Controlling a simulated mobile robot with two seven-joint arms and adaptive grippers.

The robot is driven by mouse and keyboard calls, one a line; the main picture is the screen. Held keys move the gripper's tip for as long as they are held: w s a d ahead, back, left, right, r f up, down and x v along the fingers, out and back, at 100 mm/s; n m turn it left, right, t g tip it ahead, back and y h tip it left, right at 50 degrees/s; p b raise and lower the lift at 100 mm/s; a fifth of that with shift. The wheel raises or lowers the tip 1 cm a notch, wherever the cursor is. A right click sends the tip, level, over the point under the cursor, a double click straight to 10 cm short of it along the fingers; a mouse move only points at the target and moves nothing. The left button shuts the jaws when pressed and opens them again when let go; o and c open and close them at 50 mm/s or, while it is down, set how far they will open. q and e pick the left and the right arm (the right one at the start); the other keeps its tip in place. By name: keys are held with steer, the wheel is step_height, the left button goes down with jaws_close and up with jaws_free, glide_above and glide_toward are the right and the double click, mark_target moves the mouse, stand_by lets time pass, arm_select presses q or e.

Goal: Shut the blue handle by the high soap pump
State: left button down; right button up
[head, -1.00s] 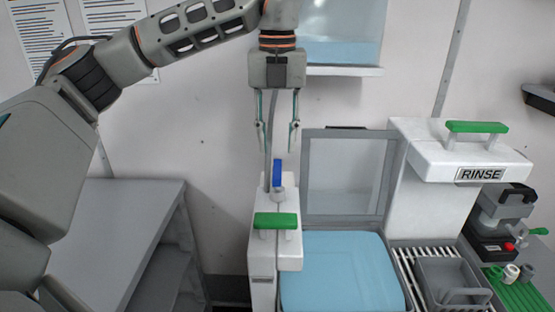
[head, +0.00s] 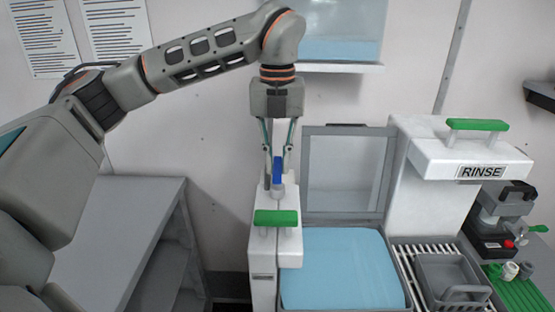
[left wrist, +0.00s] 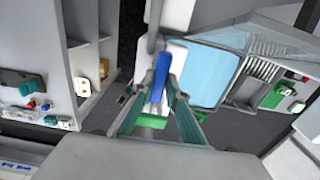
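The blue handle (head: 278,172) stands upright on a grey fitting at the top of a narrow white pump housing. My left gripper (head: 278,155) points down from above, its fingers part-way open on either side of the blue handle. In the left wrist view the blue handle (left wrist: 162,76) lies between the two green-grey fingers (left wrist: 157,88), with a gap visible beside it. I cannot tell whether either finger touches it. My right gripper is not in view.
A green handle (head: 276,218) sits on the housing just in front. A blue-filled basin (head: 340,268) with a raised clear lid (head: 345,172) stands at the right, beside the white RINSE unit (head: 470,160). A grey table (head: 110,235) is at the left.

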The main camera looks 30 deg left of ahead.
arm_select(q)
steer(key=shift+m, duration=0.3)
steer(key=m, duration=0.3)
steer(key=shift+m, duration=0.3)
steer(key=m, duration=1.3)
steer(key=shift+m, duration=0.3)
stand_by(0.3)
steer(key=c, duration=2)
jaws_free()
